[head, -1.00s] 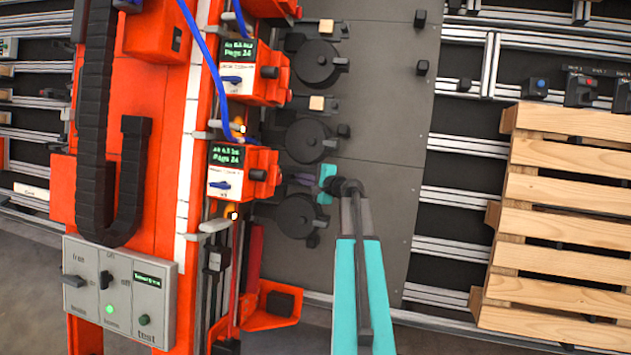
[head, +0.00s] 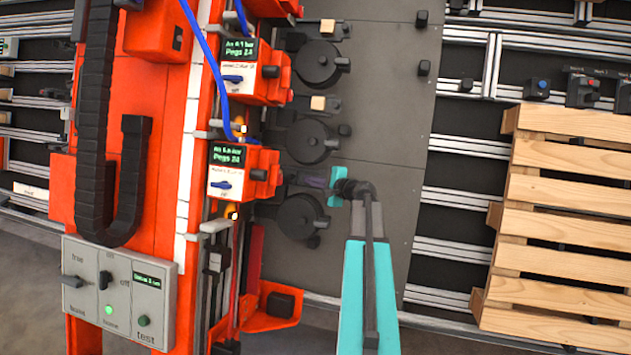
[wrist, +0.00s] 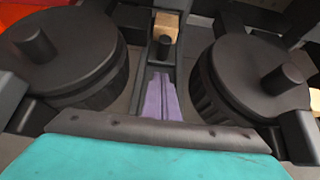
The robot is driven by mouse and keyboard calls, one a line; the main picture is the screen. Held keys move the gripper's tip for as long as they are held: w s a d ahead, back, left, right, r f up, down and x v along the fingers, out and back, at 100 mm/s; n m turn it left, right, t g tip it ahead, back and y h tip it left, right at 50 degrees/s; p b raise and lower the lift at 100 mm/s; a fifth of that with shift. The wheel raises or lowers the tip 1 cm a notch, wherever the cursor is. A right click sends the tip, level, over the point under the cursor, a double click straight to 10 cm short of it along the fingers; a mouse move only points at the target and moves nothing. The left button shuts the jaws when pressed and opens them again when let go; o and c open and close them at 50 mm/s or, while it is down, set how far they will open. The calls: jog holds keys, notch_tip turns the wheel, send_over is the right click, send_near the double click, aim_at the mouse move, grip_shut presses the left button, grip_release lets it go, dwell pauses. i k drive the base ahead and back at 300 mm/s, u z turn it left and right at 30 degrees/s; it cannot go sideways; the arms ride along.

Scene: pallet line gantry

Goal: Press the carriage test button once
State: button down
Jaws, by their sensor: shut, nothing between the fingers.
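The grey control box (head: 75,255) is at the lower left of the head view. The green button (head: 143,320) above the word "test" is at its lower right corner. A green lamp (head: 108,310) glows to the left of it. My gripper (head: 309,180) is shut and empty, far to the right of and above the box in the picture. It points left, between two round black drums. In the wrist view its purple fingers (wrist: 161,98) are together between the drums. The box does not show in the wrist view.
Orange units with small screens (head: 240,174) stand close to the left of my gripper. Black drums (head: 302,216) sit on the grey panel (head: 385,130). A blue hose (head: 207,60) hangs in front of the orange frame. A wooden pallet (head: 565,235) is at the right.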

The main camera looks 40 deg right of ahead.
aim_at(143, 321)
jog(key=k, duration=1)
